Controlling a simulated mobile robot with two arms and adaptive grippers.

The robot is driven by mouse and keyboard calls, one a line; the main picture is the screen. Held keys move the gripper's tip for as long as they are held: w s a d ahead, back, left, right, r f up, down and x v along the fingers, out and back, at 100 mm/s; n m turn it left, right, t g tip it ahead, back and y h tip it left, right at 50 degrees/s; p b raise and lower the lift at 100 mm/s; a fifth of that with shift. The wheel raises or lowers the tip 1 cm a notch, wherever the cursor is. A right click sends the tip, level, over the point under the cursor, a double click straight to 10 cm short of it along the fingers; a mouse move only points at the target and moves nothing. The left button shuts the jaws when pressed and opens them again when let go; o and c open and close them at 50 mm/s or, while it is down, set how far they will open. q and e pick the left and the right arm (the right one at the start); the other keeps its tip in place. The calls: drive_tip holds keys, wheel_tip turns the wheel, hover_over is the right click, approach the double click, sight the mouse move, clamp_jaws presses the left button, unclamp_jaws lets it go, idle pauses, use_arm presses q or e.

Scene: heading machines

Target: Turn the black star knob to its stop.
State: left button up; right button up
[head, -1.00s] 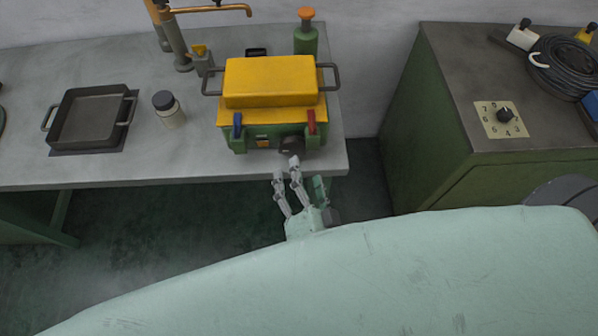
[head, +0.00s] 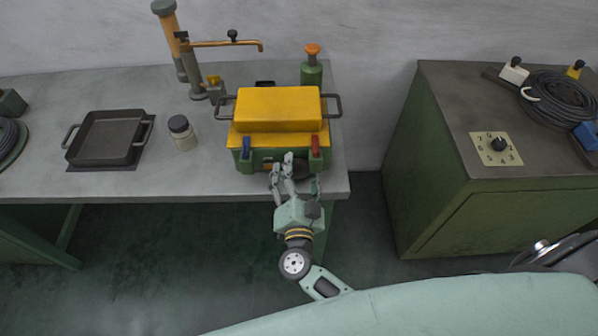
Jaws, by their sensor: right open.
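The black star knob (head: 302,169) is on the front face of a green machine with a yellow lid (head: 278,108), low and right of centre, at the front of the bench. My right gripper (head: 296,175) is open at the knob. Its grey fingers are on the knob's left side and its green finger is on the right side. The fingers hide part of the knob, and I cannot tell whether they touch it. My left gripper is not in view.
A blue lever (head: 246,148) and a red lever (head: 315,147) flank the machine's front. A jar (head: 182,132) and black pan (head: 106,138) stand left on the bench (head: 60,185). A green cabinet (head: 450,175) with a dial knob (head: 499,144) stands right, beyond a gap.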

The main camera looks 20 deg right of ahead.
drive_tip(key=c, duration=0.9)
drive_tip(key=shift+c, duration=0.9)
drive_tip(key=shift+f+m, duration=0.15)
drive_tip(key=shift+m, duration=0.45)
drive_tip(key=shift+c, duration=0.2)
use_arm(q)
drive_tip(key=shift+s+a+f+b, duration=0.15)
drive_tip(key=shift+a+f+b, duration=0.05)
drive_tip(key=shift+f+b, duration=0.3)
use_arm(e)
drive_tip(key=m, duration=0.3)
drive_tip(key=o, duration=1.1)
